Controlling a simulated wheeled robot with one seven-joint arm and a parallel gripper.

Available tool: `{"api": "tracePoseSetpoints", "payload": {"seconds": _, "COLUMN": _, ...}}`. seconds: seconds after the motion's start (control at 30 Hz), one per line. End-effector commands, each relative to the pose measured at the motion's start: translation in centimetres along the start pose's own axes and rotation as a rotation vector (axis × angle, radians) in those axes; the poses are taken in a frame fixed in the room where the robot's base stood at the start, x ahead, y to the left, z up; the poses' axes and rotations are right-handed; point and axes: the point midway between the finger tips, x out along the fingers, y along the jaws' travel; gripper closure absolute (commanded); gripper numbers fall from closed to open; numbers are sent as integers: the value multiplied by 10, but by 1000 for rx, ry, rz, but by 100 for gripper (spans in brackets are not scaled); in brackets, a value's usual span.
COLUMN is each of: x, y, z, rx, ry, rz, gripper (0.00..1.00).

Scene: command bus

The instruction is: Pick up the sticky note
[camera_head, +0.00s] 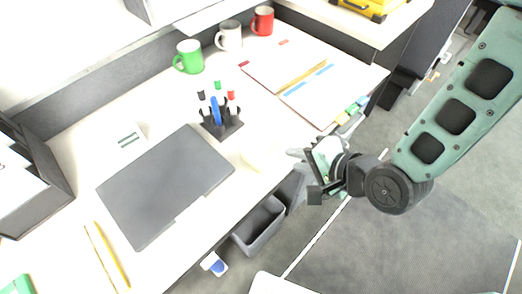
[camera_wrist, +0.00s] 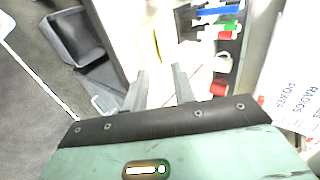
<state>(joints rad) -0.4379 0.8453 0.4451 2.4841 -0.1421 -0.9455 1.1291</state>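The sticky note (camera_head: 258,156) looks like a pale yellow pad, washed out by the light, near the front edge of the white desk (camera_head: 160,115). In the wrist view a pale yellow patch, apparently the sticky note (camera_wrist: 158,42), lies beyond the fingertips. My gripper (camera_head: 298,157) is to the right of the note in the head view, by the desk's front edge. In the wrist view my gripper (camera_wrist: 158,80) has its two fingers apart with nothing between them.
A pen holder (camera_head: 222,125) with several markers stands behind the note. A dark laptop-like slab (camera_head: 165,185) lies to the left. Papers (camera_head: 290,75) lie behind right, with green (camera_head: 189,56), white and red mugs at the back. A grey bin (camera_head: 259,224) is below the edge.

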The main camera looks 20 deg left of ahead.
Motion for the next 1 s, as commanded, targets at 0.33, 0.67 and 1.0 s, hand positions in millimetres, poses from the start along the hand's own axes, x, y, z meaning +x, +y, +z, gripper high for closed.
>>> {"api": "tracePoseSetpoints", "payload": {"seconds": 0.33, "x": 33, "y": -1, "z": 0, "rx": 0, "ry": -1, "rz": 1, "gripper": 73}}
{"api": "tracePoseSetpoints", "payload": {"seconds": 0.67, "x": 75, "y": 0, "z": -9, "rx": -2, "ry": -2, "rz": 0, "gripper": 73}}
{"api": "tracePoseSetpoints", "payload": {"seconds": 1.0, "x": 83, "y": 1, "z": -9, "rx": -1, "ry": -1, "rz": 0, "gripper": 76}}
